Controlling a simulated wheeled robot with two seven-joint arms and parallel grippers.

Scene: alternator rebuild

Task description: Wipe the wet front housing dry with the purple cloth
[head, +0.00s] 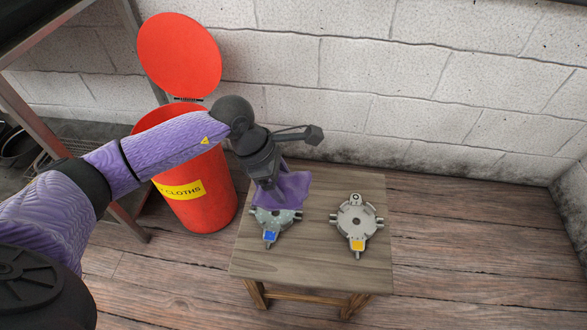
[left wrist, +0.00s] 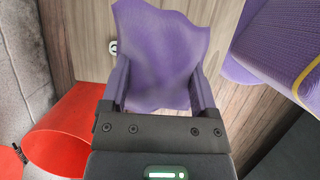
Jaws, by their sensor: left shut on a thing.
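My left gripper (head: 268,190) is shut on the purple cloth (head: 290,192), which hangs over the back part of a metal housing with a blue tag (head: 272,222). That housing has a pale, speckled, wet-looking surface and lies on the small wooden table. I cannot tell whether the cloth touches it. In the left wrist view the cloth (left wrist: 160,55) spreads out beyond the fingers (left wrist: 160,92) and hides most of what is beneath. A second housing, dull grey with a yellow tag (head: 357,222), lies to the right, apart from the cloth.
The wooden table (head: 320,265) has bare top in front of and between the housings. A red bin (head: 208,205) with a yellow label and raised lid (head: 180,55) stands left of the table. A block wall (head: 430,90) runs behind; a metal-framed shelf is at far left.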

